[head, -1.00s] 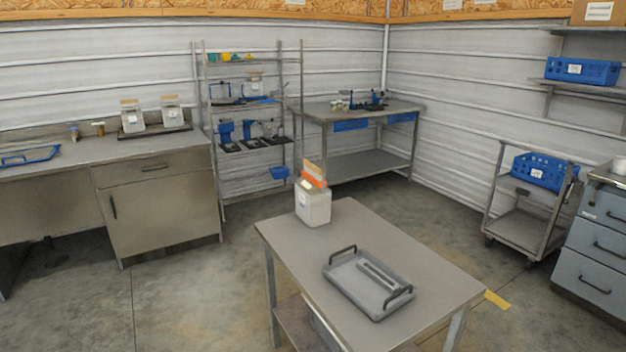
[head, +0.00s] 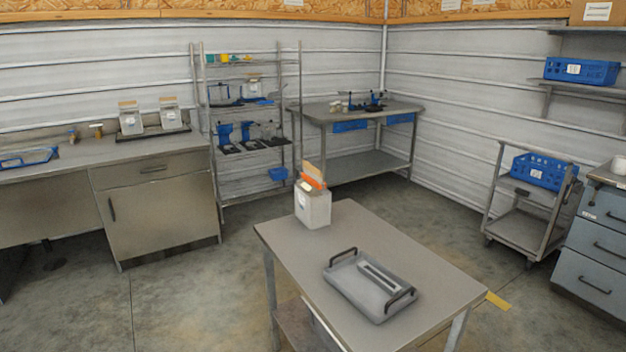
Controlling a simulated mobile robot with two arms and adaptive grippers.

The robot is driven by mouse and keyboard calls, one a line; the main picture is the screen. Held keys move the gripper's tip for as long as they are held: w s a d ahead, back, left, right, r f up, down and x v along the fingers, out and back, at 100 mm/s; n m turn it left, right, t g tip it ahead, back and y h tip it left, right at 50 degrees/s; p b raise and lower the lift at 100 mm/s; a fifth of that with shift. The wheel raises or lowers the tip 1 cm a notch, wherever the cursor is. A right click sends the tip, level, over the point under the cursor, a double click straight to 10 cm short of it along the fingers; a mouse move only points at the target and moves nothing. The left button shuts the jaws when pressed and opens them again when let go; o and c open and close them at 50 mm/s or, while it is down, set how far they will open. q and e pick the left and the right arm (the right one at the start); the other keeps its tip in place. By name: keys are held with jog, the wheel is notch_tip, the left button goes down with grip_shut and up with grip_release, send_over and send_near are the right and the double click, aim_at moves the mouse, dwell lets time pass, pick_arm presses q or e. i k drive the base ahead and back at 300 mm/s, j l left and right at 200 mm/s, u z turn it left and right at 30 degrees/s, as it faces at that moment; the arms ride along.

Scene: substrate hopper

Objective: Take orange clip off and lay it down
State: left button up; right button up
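The orange clip (head: 313,182) sits across the folded top of a pale bag (head: 313,208), which stands upright on the far left corner of the grey table (head: 350,238). A tan flap (head: 313,168) of the bag rises above the clip. A grey tray (head: 345,288) with two dark handles lies on the same table, nearer to me, with a long slotted grey piece (head: 380,276) in it. Neither of my grippers shows in the head view.
The table top around the bag and tray is clear. A steel counter (head: 150,153) with two similar bags stands at the left. A wire rack (head: 246,170), a workbench (head: 360,112), a cart with a blue crate (head: 540,171) and a drawer cabinet (head: 597,240) stand beyond open floor.

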aim_at(322, 186)
jog(key=i+j+z, duration=0.1)
jog(key=i+j, duration=0.2)
jog(key=i+j+z, duration=0.15)
jog(key=i+j, duration=0.2)
jog(key=j, duration=0.15)
jog(key=i+j+z, duration=0.1)
jog(key=i+j, duration=0.15)
jog(key=j, duration=0.2)
jog(key=i+j+z, duration=0.1)
jog(key=i+j, duration=0.2)
jog(key=j, duration=0.15)
